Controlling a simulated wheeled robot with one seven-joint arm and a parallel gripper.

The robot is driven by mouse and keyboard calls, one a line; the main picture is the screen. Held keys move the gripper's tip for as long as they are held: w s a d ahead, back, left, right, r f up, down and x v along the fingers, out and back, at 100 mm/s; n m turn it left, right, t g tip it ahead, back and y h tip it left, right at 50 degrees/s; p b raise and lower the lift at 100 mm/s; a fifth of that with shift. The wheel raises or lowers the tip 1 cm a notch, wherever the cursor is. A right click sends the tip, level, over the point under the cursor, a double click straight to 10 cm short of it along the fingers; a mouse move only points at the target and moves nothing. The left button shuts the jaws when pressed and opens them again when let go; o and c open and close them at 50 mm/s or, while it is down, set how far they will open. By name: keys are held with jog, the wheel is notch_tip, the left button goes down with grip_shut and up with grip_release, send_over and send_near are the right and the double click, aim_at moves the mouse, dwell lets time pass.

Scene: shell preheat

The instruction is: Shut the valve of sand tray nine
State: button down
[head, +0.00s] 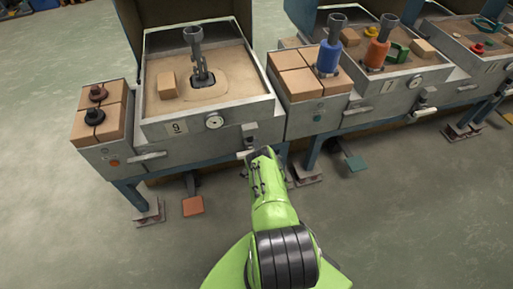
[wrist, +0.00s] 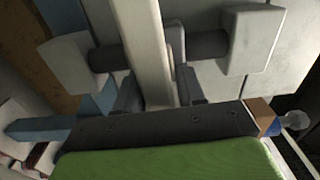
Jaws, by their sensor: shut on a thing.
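Sand tray nine (head: 262,103), with its "9" plate (head: 177,128), stands left of centre in the head view. Its valve has a pale lever (head: 244,155) low on the right of the front, partly hidden by my gripper (head: 261,153). In the wrist view a pale bar (wrist: 142,40), seemingly this lever, runs from the top down between the two dark fingers of my gripper (wrist: 158,92). The fingers are closed on it. A dark crossbar (wrist: 205,45) between two pale blocks lies behind it. The lever's far end is out of view.
A round gauge (head: 214,122) and a front handle (head: 148,157) are on tray nine's front. The floor at left is clear.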

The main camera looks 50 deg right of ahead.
jog(key=shift+m, duration=0.3)
jog(key=c, duration=0.9)
grip_release()
jog(key=shift+f, duration=0.2)
